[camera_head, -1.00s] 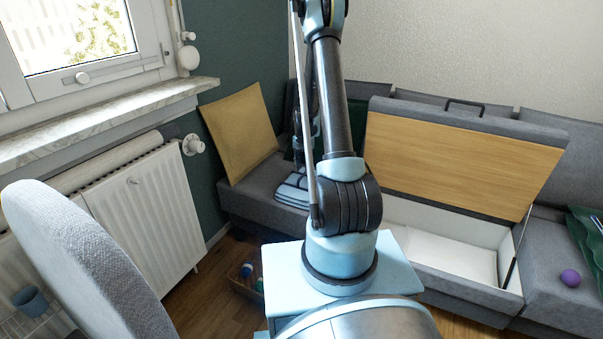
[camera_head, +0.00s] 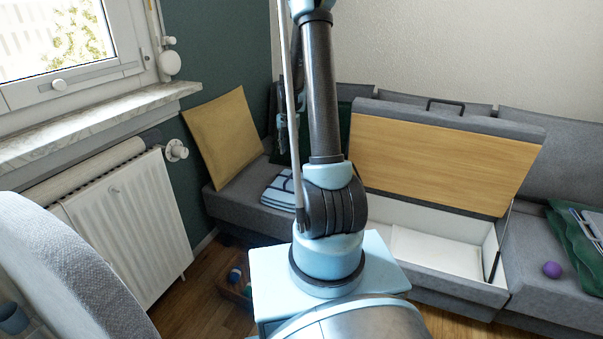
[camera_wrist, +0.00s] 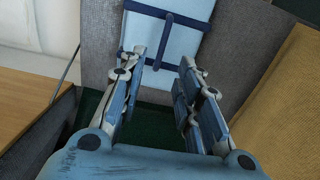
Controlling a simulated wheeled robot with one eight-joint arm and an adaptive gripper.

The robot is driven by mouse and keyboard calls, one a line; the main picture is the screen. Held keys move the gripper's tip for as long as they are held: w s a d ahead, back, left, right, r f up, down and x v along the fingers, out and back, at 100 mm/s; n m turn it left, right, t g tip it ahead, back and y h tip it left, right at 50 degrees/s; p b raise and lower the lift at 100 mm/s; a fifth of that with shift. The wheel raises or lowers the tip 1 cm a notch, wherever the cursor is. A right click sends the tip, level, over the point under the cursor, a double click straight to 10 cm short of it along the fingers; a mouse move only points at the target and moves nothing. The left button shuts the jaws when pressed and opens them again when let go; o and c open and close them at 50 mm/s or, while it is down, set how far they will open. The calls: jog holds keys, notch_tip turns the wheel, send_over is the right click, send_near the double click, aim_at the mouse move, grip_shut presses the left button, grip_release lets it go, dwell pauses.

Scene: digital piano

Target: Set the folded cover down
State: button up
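The folded cover (camera_head: 279,190) is light blue with dark blue straps. It lies flat on the grey seat at the left end of the sofa, partly hidden by my arm in the head view. In the wrist view the cover (camera_wrist: 178,50) shows at the top, just beyond my fingertips. My gripper (camera_wrist: 163,62) is open, with its two fingers apart and nothing held between them. Whether a fingertip touches the cover I cannot tell. In the head view my gripper is small and mostly hidden behind my arm.
A tan cushion (camera_head: 222,135) leans left of the cover. The sofa's wood-bottomed seat lid (camera_head: 440,155) stands raised over an open white storage box (camera_head: 437,250). A purple ball (camera_head: 552,269) and green fabric (camera_head: 570,240) lie at right.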

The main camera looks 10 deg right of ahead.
jog(key=s+r+n+t, duration=0.1)
jog(key=s+r+n, duration=0.1)
jog(key=s+r, duration=0.65)
jog(key=s+r+n, duration=0.1)
jog(key=s+r, duration=0.4)
jog(key=s, duration=0.6)
jog(key=s+f+n, duration=0.2)
jog(key=s, duration=0.8)
jog(key=s+f+n+t, duration=0.1)
jog(key=s+f+n, duration=0.1)
jog(key=s, duration=0.9)
jog(key=shift+s+a, duration=0.3)
jog(key=shift+a, duration=0.15)
